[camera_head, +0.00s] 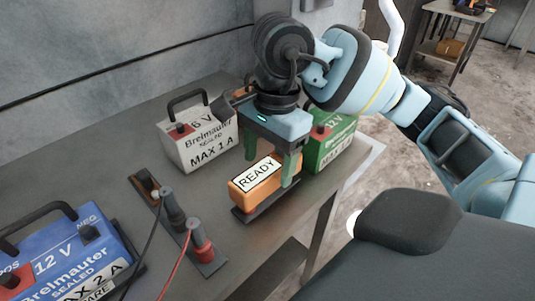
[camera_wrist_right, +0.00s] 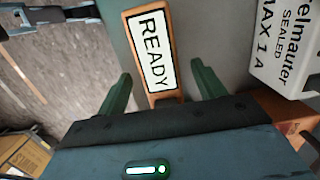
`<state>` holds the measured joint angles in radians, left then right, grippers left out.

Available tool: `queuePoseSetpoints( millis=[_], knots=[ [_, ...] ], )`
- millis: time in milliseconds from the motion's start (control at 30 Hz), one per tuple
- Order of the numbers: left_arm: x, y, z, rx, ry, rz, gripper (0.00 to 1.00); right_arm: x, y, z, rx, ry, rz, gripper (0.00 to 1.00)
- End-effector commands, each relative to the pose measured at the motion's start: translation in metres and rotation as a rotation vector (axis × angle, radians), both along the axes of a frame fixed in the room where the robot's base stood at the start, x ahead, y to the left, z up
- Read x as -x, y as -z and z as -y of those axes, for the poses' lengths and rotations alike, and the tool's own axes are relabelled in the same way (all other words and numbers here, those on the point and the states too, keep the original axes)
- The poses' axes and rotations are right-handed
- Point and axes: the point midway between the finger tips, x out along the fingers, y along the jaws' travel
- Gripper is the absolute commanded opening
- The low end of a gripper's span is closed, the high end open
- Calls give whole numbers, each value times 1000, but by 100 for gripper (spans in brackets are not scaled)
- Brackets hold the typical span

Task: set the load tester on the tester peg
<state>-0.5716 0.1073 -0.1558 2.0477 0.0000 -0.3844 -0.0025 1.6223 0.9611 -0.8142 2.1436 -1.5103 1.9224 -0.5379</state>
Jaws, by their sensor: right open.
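The orange box with a white READY label (camera_head: 257,178), which looks like the load tester, sits on a dark base plate (camera_head: 246,213) on the grey bench. It also shows in the right wrist view (camera_wrist_right: 151,50). My right gripper (camera_head: 269,170) is above the box with its green fingers pointing down. The fingers are open, one on either side of the box, with gaps visible in the wrist view (camera_wrist_right: 161,72). I cannot make out a tester peg for certain. My left gripper is not in view.
A white 6 V battery (camera_head: 198,148) stands left of my gripper, and a green 12 V battery (camera_head: 330,148) stands close on its right. A blue 12 V battery (camera_head: 65,254) is at front left. Black (camera_head: 172,208) and red (camera_head: 200,243) cabled plugs stand on a dark strip.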

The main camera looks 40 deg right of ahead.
Motion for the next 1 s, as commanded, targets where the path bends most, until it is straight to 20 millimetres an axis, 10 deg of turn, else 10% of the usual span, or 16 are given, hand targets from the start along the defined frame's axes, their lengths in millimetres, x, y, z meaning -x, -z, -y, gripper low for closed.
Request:
queuePoseSetpoints(
  millis=[333, 1000],
  knots=[
    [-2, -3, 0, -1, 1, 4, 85, 0, -50, 6, 0, -1, 2, 69],
    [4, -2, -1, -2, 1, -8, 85, 0, -55, 7, 0, -1, 0, 69]
  ],
)
